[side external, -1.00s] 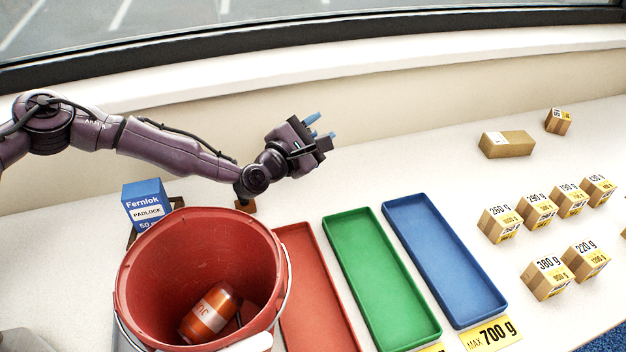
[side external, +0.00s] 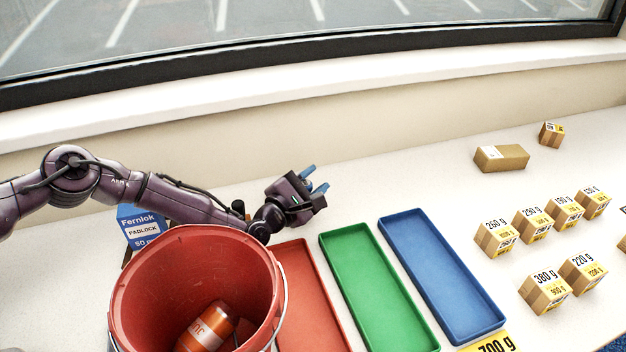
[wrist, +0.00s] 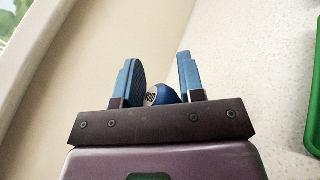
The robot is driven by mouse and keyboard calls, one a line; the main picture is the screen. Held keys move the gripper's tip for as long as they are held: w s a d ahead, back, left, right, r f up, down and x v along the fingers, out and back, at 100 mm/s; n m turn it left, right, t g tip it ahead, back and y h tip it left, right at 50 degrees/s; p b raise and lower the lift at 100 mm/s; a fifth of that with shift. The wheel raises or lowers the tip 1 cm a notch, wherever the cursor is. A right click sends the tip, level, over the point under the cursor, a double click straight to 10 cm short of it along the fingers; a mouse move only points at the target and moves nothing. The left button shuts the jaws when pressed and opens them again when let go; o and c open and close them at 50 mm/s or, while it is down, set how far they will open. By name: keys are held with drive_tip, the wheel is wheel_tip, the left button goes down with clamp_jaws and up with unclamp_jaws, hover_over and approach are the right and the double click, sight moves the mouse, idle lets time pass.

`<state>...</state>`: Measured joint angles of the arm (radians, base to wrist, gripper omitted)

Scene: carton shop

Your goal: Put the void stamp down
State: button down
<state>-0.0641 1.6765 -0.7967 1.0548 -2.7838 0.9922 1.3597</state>
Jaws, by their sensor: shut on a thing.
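The void stamp shows in the wrist view as a blue rounded piece with a small light label (wrist: 151,97), between the two blue fingers. My gripper (wrist: 160,78) is shut on it. Most of the stamp is hidden behind the dark gripper body. In the side external view my gripper (side external: 315,178) is beyond the red and green trays, its fingers pointing up and right. The stamp cannot be made out there. I cannot tell how high the gripper is above the white table (side external: 345,197).
A red bucket (side external: 180,262) holding an orange can (side external: 207,328) stands at front left. A blue padlock box (side external: 139,228) is behind it. Red (side external: 306,285), green (side external: 372,285) and blue (side external: 440,275) trays lie in the middle. Several cartons (side external: 500,158) stand right. Bare table lies behind the trays.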

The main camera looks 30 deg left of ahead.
drive_tip(key=shift+f, duration=0.45)
drive_tip(key=c, duration=0.7)
unclamp_jaws()
drive_tip(key=shift+r, duration=0.2)
drive_tip(key=shift+r+v, duration=0.2)
drive_tip(key=shift+v, duration=1.7)
drive_tip(key=shift+r+v, duration=0.25)
drive_tip(key=shift+v, duration=1.6)
